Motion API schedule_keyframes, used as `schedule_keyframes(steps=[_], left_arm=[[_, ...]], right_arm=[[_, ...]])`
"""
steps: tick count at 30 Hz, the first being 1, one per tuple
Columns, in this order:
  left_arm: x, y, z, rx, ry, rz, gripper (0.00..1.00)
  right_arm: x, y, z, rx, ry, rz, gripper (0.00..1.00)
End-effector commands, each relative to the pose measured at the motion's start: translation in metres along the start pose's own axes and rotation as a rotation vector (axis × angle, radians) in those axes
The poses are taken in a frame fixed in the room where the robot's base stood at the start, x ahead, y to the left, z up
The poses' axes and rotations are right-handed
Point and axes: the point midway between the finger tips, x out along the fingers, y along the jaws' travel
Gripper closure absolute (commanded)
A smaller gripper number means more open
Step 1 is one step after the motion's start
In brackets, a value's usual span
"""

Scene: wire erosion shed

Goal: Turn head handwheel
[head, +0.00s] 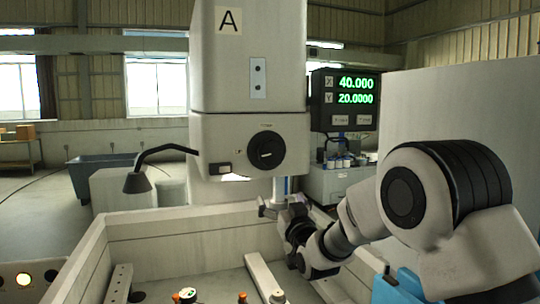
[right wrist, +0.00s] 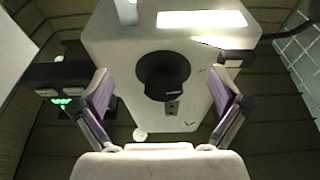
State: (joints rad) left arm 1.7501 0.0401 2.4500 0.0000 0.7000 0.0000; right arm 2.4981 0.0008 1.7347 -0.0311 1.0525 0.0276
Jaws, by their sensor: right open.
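The head handwheel (head: 266,151) is a round black wheel on the front of the light grey machine head marked A. My right gripper (head: 277,205) is below it in the head view, at the end of the arm from the right. In the right wrist view the handwheel (right wrist: 163,75) appears between and beyond the two spread fingers of the right gripper (right wrist: 160,85). The fingers are open and empty, and appear apart from the wheel. My left gripper is not in view.
A black lamp (head: 138,182) on a bent arm juts out left. Below is a pale open tank (head: 170,228) with bars and small parts inside. A large pale panel (head: 450,110) stands right.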

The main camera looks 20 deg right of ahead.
Motion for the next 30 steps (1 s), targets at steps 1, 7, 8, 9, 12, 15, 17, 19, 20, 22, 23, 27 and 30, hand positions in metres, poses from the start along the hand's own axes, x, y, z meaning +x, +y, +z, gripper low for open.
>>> schedule_keyframes(steps=[1,7,8,9,12,15,17,19,20,22,23,27,30], left_arm=[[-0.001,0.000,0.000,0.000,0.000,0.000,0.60],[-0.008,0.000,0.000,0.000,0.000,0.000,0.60],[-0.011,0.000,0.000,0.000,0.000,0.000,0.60],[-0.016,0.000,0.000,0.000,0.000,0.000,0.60],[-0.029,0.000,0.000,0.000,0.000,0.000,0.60],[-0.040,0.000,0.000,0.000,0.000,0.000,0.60],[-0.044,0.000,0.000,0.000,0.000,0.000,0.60],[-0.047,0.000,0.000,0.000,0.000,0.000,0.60],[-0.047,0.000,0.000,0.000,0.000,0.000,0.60],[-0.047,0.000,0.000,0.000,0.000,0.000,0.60],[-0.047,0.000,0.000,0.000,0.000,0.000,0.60],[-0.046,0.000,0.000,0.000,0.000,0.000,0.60],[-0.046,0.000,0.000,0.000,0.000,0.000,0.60]], right_arm=[[0.008,-0.002,-0.036,-0.002,0.069,-0.004,0.01],[0.022,-0.003,-0.081,-0.004,0.155,-0.008,0.01],[0.026,-0.003,-0.081,-0.004,0.154,-0.008,0.01],[0.033,-0.003,-0.083,-0.004,0.152,-0.008,0.01],[0.053,-0.004,-0.087,-0.004,0.152,-0.008,0.01],[0.072,-0.004,-0.088,-0.004,0.150,-0.007,0.01],[0.081,-0.004,-0.089,-0.004,0.150,-0.007,0.01],[0.088,-0.004,-0.089,-0.004,0.150,-0.007,0.01],[0.089,-0.004,-0.088,-0.004,0.149,-0.007,0.01],[0.091,-0.004,-0.087,-0.004,0.150,-0.007,0.01],[0.092,-0.004,-0.086,-0.004,0.149,-0.007,0.01],[0.091,-0.004,-0.086,-0.004,0.149,-0.007,0.01],[0.091,-0.004,-0.086,-0.004,0.149,-0.007,0.33]])
